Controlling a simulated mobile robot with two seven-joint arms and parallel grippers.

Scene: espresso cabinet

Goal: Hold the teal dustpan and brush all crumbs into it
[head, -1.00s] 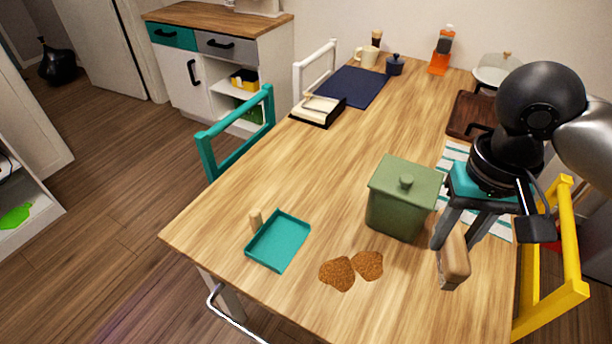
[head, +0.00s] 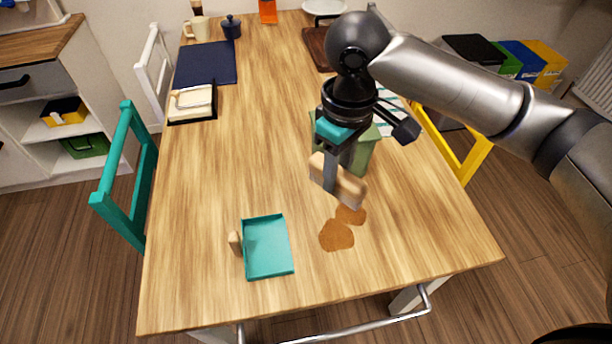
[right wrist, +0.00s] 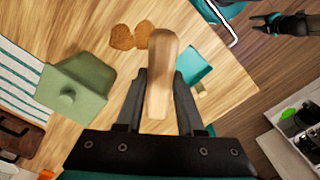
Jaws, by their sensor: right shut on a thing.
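The teal dustpan (head: 267,248) lies on the table near its front edge, its short wooden handle at the left. Two brown crumb patches, one nearer (head: 337,236) and one farther (head: 353,215), lie to its right and touch or nearly touch. They also show in the right wrist view (right wrist: 122,38). My right gripper (head: 333,178) is shut on the wooden brush (head: 350,190), held tilted above and behind the crumbs. The brush fills the jaws in the right wrist view (right wrist: 160,80); its bristles are hidden. A dark shape that looks like my left gripper (right wrist: 268,20) shows there, away from the dustpan.
A green lidded canister (head: 362,152) stands right behind the brush, partly hidden by my arm. A butter dish (head: 192,103) and navy mat (head: 206,62) lie farther back. Teal (head: 125,180) and yellow (head: 465,160) chairs flank the table.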

